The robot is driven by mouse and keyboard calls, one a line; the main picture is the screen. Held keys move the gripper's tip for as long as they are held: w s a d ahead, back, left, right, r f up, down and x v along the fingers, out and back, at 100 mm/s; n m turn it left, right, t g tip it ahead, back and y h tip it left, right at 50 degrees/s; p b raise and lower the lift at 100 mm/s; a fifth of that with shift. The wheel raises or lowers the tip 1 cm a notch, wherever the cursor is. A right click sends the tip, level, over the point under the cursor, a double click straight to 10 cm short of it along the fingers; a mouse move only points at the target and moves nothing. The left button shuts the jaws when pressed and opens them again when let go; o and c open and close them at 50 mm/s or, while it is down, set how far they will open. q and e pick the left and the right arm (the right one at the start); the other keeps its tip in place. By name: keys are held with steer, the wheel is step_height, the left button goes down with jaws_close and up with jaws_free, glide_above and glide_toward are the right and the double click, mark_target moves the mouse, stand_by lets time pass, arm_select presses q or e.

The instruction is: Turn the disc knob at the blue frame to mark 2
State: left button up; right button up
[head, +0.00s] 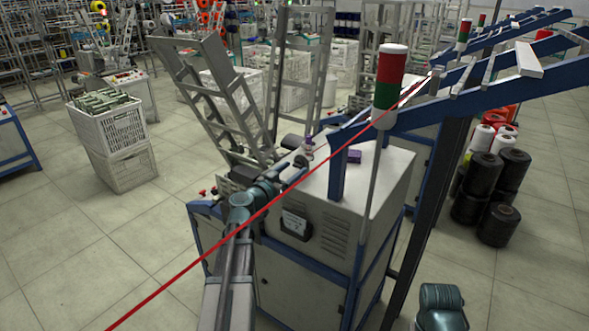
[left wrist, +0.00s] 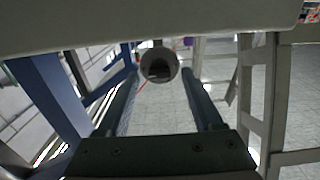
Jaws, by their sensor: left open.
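My left gripper (head: 298,170) reaches from below to the near top edge of the pale machine cabinet (head: 300,232), by the blue frame (head: 338,176). In the left wrist view the left gripper (left wrist: 158,88) has its two fingers well apart. A round pale piece (left wrist: 146,60) with a dark centre appears between and beyond the fingertips. I cannot tell for sure whether it is the disc knob, nor whether the fingers touch it. No mark numbers are readable. My arm and gripper hide part of the cabinet's top edge.
A red line (head: 190,268) crosses the head view diagonally. A signal lamp (head: 388,82) on a pole stands beside the blue beams. A grey ladder-like rack (head: 215,95) rises behind the cabinet. White crates (head: 125,165) stand left, black spools (head: 500,200) right. Open floor lies at left.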

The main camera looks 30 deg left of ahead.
arm_select(q)
steer(key=shift+w+d, duration=0.1)
steer(key=shift+w, duration=0.65)
jaws_close()
